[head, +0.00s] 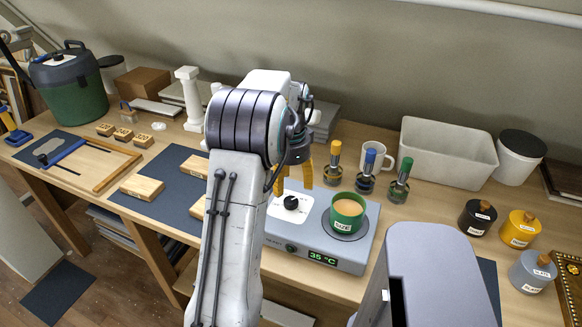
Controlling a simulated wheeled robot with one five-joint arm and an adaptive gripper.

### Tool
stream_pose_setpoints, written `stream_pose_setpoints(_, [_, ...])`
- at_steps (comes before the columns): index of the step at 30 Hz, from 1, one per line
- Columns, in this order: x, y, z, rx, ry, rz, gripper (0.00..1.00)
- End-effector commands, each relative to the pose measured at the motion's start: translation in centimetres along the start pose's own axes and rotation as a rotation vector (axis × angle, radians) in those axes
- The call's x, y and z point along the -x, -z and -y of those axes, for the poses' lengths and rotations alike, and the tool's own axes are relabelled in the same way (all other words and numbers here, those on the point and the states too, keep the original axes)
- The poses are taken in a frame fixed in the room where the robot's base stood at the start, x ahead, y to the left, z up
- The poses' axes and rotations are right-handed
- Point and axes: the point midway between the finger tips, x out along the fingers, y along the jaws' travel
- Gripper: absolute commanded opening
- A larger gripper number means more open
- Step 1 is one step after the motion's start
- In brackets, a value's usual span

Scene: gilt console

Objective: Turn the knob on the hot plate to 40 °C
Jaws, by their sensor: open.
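The hot plate (363,262) is a grey box on the wooden bench, right of the middle in the head view. Its black knob (291,203) sits on a white dial face at the plate's left. The green display (322,257) on its front reads 35 °C. A green pot (347,212) with tan contents stands on the heating disc. My gripper (294,180) has yellow fingers and hangs over the back left of the hot plate, just behind and above the knob. It is open, with nothing seen between the fingers. My arm hides the plate's left side.
Bottles with yellow (334,165), blue (367,172) and green (400,182) tops stand close behind the hot plate, by a white mug (376,157). Black (477,218), yellow (520,229) and grey (532,271) jars stand at right.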

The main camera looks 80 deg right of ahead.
Motion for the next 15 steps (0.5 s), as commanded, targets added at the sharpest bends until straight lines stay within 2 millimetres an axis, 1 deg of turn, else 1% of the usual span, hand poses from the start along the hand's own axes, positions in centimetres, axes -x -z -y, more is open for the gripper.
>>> stream_pose_setpoints(1, [0.9,0.1,0.1,0.000,0.004,-0.002,0.62])
stream_pose_setpoints(6, [3.2,0.1,0.1,0.000,0.002,-0.001,0.62])
stream_pose_setpoints(9, [4.2,0.0,0.1,0.000,0.002,-0.001,0.62])
stream_pose_setpoints(15, [5.1,0.0,0.0,0.000,0.000,0.000,0.62])
